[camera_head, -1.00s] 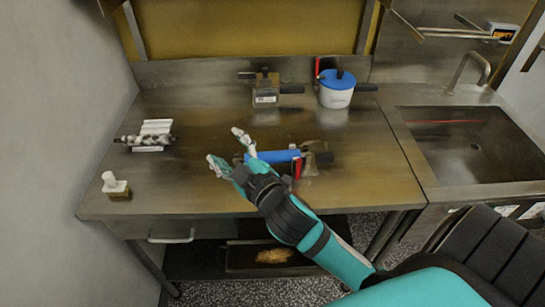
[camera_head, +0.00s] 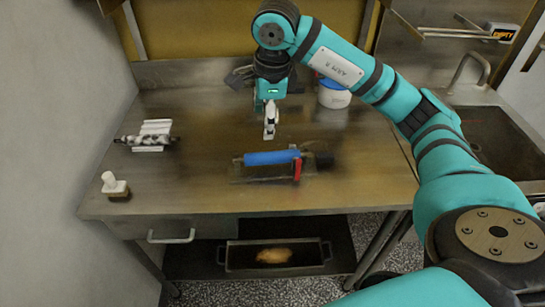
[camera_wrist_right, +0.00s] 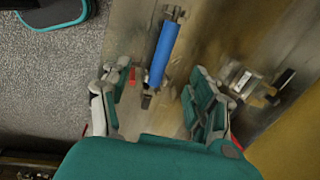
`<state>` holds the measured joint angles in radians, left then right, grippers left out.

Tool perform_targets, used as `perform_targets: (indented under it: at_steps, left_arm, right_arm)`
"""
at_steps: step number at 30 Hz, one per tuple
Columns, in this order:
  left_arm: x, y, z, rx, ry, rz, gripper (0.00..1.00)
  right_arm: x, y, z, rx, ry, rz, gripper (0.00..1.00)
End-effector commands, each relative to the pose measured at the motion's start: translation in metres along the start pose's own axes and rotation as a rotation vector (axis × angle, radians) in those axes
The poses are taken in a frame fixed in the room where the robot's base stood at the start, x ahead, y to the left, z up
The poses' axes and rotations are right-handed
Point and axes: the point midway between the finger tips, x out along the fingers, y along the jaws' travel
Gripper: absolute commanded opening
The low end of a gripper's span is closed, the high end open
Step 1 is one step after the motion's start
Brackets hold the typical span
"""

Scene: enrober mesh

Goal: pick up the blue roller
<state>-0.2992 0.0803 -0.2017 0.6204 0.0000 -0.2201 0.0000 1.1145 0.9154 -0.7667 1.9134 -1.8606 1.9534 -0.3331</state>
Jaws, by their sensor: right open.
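The blue roller (camera_head: 272,157) lies on the steel table (camera_head: 200,190), with a red part (camera_head: 297,168) by its right end. It also shows in the right wrist view (camera_wrist_right: 163,53), beyond and between the open fingers. My right gripper (camera_head: 269,134) hangs above the table just behind the roller in the head view, pointing down. In the right wrist view the right gripper (camera_wrist_right: 155,105) has its fingers wide apart with nothing between them in contact. My left gripper does not show.
A white container (camera_head: 333,97) stands at the back, partly behind my right arm. A black-and-white roller on a white stand (camera_head: 155,128) is at the left. A small white-topped item (camera_head: 110,182) sits at the front left. The sink (camera_head: 490,140) is at the right.

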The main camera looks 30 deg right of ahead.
Motion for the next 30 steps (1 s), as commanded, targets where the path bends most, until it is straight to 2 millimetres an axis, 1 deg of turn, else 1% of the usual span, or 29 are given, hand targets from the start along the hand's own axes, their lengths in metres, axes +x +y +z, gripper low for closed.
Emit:
perform_targets:
  at_steps: [1, 2, 5, 15, 18, 21, 26, 30]
  left_arm:
    - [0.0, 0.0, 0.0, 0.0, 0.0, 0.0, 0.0]
    - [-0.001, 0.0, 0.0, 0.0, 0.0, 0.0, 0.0]
    - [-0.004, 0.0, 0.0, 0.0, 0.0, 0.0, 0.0]
    - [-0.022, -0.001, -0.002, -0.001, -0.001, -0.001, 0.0]
    - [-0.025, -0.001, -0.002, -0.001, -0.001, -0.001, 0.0]
    - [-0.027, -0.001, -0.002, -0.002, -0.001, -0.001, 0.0]
    - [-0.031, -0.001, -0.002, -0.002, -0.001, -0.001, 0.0]
    - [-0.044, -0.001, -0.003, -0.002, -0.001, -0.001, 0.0]
  right_arm:
    - [-0.003, -0.004, -0.009, 0.011, 0.037, -0.012, 0.61]
    - [-0.003, -0.006, -0.013, 0.015, 0.052, -0.017, 0.61]
    - [0.008, -0.008, -0.019, 0.021, 0.073, -0.019, 0.61]
    - [0.08, -0.008, -0.024, 0.02, 0.07, -0.015, 0.61]
    - [0.097, -0.009, -0.024, 0.018, 0.067, -0.016, 0.61]
    - [0.109, -0.009, -0.025, 0.018, 0.067, -0.018, 0.61]
    - [0.118, -0.01, -0.026, 0.019, 0.066, -0.019, 0.61]
    - [0.134, -0.012, -0.031, 0.02, 0.068, -0.016, 0.61]
